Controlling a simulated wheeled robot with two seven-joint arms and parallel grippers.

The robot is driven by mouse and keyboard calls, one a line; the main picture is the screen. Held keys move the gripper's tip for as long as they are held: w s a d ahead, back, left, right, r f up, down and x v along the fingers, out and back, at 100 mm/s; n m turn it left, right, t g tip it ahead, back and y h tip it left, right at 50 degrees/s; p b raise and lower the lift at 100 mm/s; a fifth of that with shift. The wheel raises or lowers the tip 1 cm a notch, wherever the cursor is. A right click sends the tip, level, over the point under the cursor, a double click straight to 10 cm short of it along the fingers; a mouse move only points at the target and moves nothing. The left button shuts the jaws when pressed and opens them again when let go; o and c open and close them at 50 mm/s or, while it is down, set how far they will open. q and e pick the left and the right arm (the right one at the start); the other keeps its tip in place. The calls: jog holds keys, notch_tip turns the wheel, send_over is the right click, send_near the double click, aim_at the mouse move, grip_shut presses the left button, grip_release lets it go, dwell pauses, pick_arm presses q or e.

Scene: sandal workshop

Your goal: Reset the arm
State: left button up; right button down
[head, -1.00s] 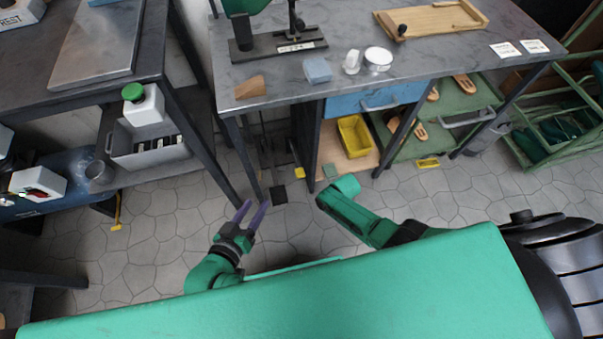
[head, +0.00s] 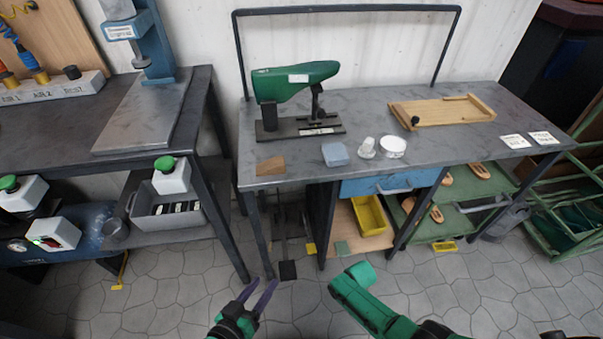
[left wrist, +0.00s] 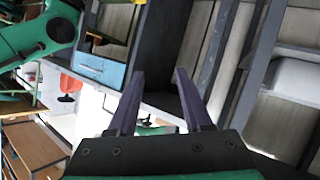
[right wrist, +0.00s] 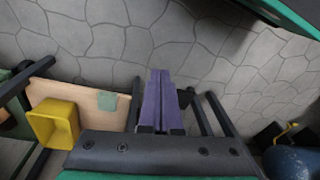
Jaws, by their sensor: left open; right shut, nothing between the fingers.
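My left gripper (head: 262,292) is low in the head view, in front of the workbench, with its two purple fingers apart and nothing between them. The fingers also show apart in the left wrist view (left wrist: 158,80). My right arm is the green one right of it in the head view, where its fingers are hidden. In the right wrist view my right gripper (right wrist: 160,75) has its purple fingers together, with nothing held, above the stone floor.
Below are a blue drawer (head: 390,183) and a yellow bin (head: 369,215). Another table (head: 95,125) stands left.

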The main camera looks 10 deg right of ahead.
pick_arm(q)
jog(key=s+a+f+g+y+p, duration=0.2)
jog(key=s+a+f+g+p, duration=0.25)
jog(key=f, duration=0.45)
jog(key=s+a+f+g+y+p, duration=0.1)
jog(key=s+a+f+y+p, duration=0.2)
jog(key=s+a+f, duration=0.35)
jog(key=s+a+f+g+y+p, duration=0.1)
jog(key=s+a+f+g+p, duration=0.2)
jog(key=s+a+f+g, duration=0.2)
jog(key=s+a+f, duration=0.2)
jog(key=s+a, duration=0.2)
jog(key=s, duration=0.1)
jog(key=shift+s+m+y, duration=0.3)
jog(key=shift+s+y, duration=0.1)
pick_arm(e)
jog(key=s+d, duration=0.2)
jog(key=s, duration=0.6)
jog(key=s+d+r, duration=0.1)
jog(key=s+d, duration=0.2)
jog(key=s, duration=0.5)
jog(key=s+d+r+h, duration=0.1)
jog(key=s+d, duration=0.2)
jog(key=s, duration=0.5)
jog(key=shift+d+r, duration=0.25)
